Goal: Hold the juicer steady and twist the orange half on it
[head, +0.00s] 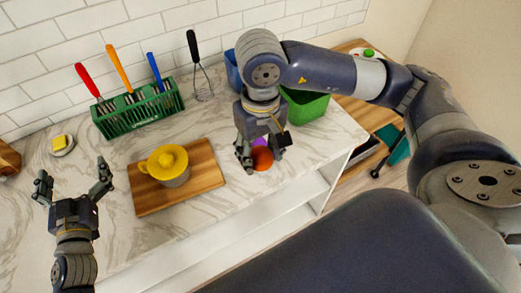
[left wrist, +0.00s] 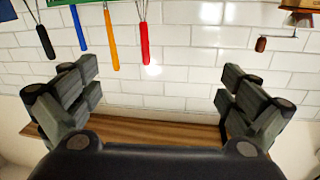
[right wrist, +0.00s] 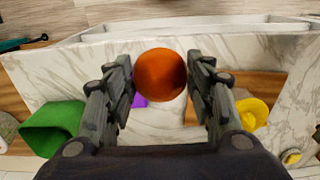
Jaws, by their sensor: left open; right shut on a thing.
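The yellow juicer (head: 168,161), with a handle on its left, stands on the wooden board (head: 208,180). My left gripper (head: 73,172) is open and empty, to the left of the juicer and apart from it. My right gripper (head: 258,158) is shut on the orange half (head: 263,160), to the right of the board. In the right wrist view the orange half (right wrist: 160,75) sits between the fingertips, its round side showing. Its cut face cannot be seen. The juicer (right wrist: 252,113) shows at the right there, partly behind a finger.
A green rack (head: 137,110) with several colored-handled utensils stands behind the board. A whisk (head: 200,70) is by the wall. A green bin (head: 305,106) stands at the right. A purple thing (right wrist: 140,101) is partly hidden by my right gripper. A small dish with a yellow piece (head: 61,144) is at left.

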